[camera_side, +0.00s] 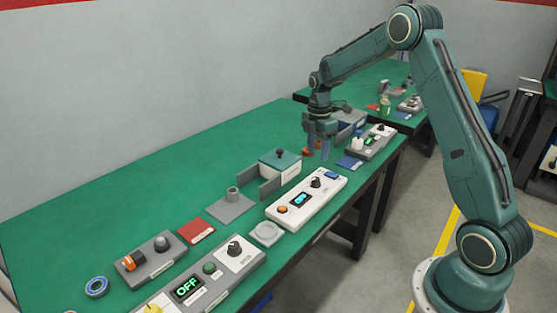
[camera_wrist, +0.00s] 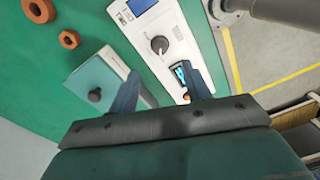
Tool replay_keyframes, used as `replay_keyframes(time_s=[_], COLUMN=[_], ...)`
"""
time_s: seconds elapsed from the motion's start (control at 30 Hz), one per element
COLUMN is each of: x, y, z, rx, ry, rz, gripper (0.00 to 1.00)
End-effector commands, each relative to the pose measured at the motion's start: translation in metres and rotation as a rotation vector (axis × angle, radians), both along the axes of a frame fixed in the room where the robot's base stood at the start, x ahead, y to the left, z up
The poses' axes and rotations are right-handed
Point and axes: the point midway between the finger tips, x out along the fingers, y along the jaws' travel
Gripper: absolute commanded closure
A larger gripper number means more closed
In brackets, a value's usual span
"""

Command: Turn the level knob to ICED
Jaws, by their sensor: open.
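A white panel (camera_side: 307,207) lies on the green table, with a black knob (camera_side: 315,182), a small lit cyan display (camera_side: 300,199), an orange button (camera_side: 282,209) and a blue patch. Its knob also shows in the wrist view (camera_wrist: 160,44), upper middle, with its pointer toward the bottom of that picture. Other panels carry knobs too. The lettering is too small to read, so I cannot tell which knob has an ICED mark. My gripper (camera_side: 318,148) hangs fingers down above the table, beyond the white panel's far end. In the wrist view my gripper (camera_wrist: 161,90) is open and empty.
A teal-lidded box (camera_side: 280,160) stands beside the white panel. Nearer is a grey panel reading OFF (camera_side: 187,288) with a dark knob (camera_side: 234,249). A grey panel (camera_side: 372,141) lies at the far end. Orange rings (camera_wrist: 69,39) lie nearby.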

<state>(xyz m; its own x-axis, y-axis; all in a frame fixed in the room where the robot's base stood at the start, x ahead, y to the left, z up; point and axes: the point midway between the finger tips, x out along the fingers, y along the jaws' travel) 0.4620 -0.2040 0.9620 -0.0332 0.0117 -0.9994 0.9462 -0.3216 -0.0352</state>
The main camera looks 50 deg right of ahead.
Motion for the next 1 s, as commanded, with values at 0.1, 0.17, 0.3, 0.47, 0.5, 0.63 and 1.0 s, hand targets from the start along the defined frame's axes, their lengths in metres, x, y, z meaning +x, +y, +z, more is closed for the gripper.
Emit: replay_keyframes(time_s=[0.1,0.17,0.3,0.47,0.5,0.63,1.0], x=[-0.002,-0.002,-0.003,-0.003,-0.003,-0.003,-0.003], y=[0.001,0.001,0.001,0.001,0.001,0.001,0.001], z=[-0.020,-0.029,-0.051,-0.072,-0.077,-0.088,-0.097], rx=[0.002,0.002,0.002,0.002,0.002,0.001,0.001], ry=[0.003,0.003,0.003,0.003,0.003,0.001,0.000], rz=[0.000,0.000,-0.001,-0.001,-0.001,-0.001,-0.001], gripper=[0.52,0.52,0.52,0.52,0.52,0.52,0.52])
